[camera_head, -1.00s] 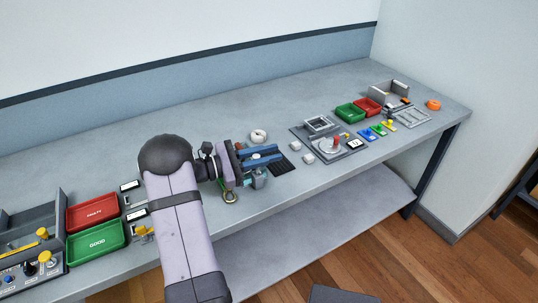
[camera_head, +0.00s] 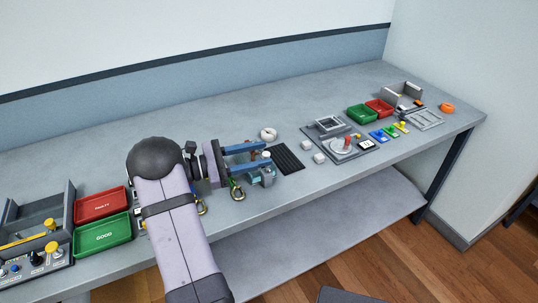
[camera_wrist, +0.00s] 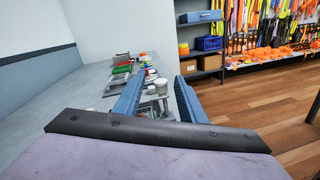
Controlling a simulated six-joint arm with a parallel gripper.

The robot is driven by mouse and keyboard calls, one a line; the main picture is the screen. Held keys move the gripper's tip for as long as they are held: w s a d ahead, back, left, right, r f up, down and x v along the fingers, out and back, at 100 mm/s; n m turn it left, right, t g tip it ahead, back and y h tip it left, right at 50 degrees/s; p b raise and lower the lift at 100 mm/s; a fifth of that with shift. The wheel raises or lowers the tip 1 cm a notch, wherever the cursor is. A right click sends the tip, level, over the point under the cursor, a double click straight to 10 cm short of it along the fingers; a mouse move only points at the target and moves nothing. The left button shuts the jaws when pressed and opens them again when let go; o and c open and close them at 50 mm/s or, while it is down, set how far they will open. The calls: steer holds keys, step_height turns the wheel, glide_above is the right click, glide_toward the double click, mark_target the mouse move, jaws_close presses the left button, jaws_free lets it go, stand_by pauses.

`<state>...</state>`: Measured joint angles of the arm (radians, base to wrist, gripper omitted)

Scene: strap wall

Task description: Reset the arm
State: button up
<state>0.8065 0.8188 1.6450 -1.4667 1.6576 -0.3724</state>
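My gripper (camera_head: 258,160) is over the bench (camera_head: 330,95), with its two blue fingers spread apart and pointing right. In the wrist view the same blue fingers (camera_wrist: 155,98) stand wide apart with a gap between them, and nothing is seen held. A grey-blue fixture (camera_head: 265,178) with a brown-topped post sits on the bench right by the fingers; whether they touch it I cannot tell.
A red tray (camera_head: 102,192) and a green tray marked GOOD (camera_head: 125,230) stand left of my arm. A black ribbed mat (camera_head: 289,158) and a white roll (camera_head: 268,134) lie near the fingers. A grey board (camera_head: 352,155) is further right. The back of the bench is clear.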

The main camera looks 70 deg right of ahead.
steer(key=shift+w+a, duration=0.3)
steer(key=shift+w, duration=0.1)
steer(key=w+a+f+t+y+p, duration=0.1)
steer(key=w+a+t, duration=0.1)
steer(key=a, duration=0.4)
steer(key=w+a+f+t+y+p, duration=0.1)
steer(key=w+a+t+p, duration=0.1)
steer(key=a, duration=0.5)
steer(key=w+a+f+t+y+p, duration=0.1)
steer(key=w+a+t+y, duration=0.1)
steer(key=a, duration=0.4)
steer(key=shift+w+a+f+m+t, duration=0.1)
steer(key=shift+w+a+m+t, duration=0.05)
steer(key=shift+w+t, duration=0.25)
steer(key=shift+w+a+f+m+t, duration=0.1)
steer(key=shift+w+m+t, duration=0.05)
steer(key=shift+w+t, duration=0.2)
steer(key=w+a+m+t+y+p, duration=0.1)
steer(key=a+t+y+p, duration=0.1)
steer(key=a, duration=1.2)
steer(key=w+a+m+t+y+p, duration=0.1)
steer(key=a+t+y, duration=0.3)
steer(key=a, duration=0.9)
steer(key=shift+w+a+f+m+t+y+p, duration=0.15)
steer(key=shift+a+f+m+t+y+p, duration=0.2)
steer(key=shift+m+t+p, duration=0.25)
steer(key=c, duration=0.4)
